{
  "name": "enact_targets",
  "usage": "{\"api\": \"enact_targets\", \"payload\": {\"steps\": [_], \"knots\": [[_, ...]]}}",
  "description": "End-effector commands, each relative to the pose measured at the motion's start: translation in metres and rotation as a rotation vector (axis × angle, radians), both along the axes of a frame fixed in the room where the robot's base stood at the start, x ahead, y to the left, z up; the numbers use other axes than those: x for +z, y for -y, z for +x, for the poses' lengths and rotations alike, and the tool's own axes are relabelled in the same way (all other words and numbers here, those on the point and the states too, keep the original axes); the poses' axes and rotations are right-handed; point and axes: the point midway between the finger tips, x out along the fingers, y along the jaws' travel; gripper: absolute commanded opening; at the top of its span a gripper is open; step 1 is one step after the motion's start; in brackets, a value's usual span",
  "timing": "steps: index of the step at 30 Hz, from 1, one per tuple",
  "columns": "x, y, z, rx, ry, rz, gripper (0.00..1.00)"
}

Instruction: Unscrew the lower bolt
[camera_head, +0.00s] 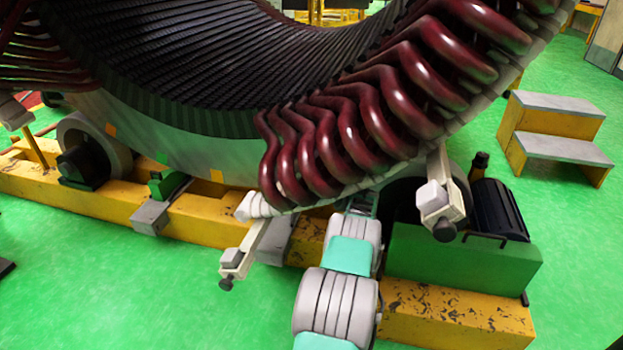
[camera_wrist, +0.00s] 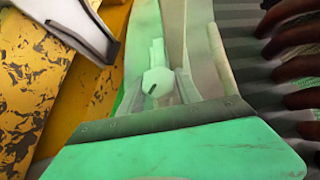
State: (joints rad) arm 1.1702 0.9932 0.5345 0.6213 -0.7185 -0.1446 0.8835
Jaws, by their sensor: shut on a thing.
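My gripper (camera_wrist: 160,90) is at the middle of the wrist view, above its wide green body. Its two narrow grey fingers are closed on either side of a pale bolt (camera_wrist: 156,76) with a rounded head and a dark mark. The bolt looks pale green-white, and its far end blends into the pale surface behind. In the head view my own arm hides the gripper and this bolt, below the red coil ends. Two pale clamp brackets with dark knobs show there, one at left (camera_head: 236,262) and one at right (camera_head: 438,198).
The stator's red coils (camera_head: 345,140) hang close above my arm. A yellow scuffed beam (camera_head: 455,318) and a green motor base (camera_head: 465,262) stand close at right. A step stool (camera_head: 560,148) is at far right. Green floor is open at lower left.

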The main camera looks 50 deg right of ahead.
Motion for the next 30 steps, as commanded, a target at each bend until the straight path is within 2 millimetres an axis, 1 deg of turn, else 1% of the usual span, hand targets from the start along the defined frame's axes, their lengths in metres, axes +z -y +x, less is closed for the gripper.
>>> {"api": "enact_targets", "payload": {"steps": [2,3,10,11,17,20,23,25,27,30], "knots": [[0.000,0.001,0.000,-0.002,0.000,-0.001,0.00],[0.000,0.001,0.000,-0.002,0.000,-0.001,0.42],[0.000,0.000,0.000,-0.001,0.001,-0.001,0.61],[0.000,0.000,0.000,-0.001,0.001,-0.001,0.62],[0.000,0.000,0.000,-0.001,0.001,-0.001,0.62],[0.005,-0.002,-0.005,-0.001,0.001,-0.001,0.62],[0.012,-0.007,-0.020,-0.004,0.000,0.001,0.62],[0.018,-0.013,-0.034,-0.004,0.001,0.000,0.62],[0.021,-0.020,-0.047,-0.004,0.001,0.002,0.62],[0.024,-0.026,-0.060,-0.003,0.001,0.000,0.62]]}}
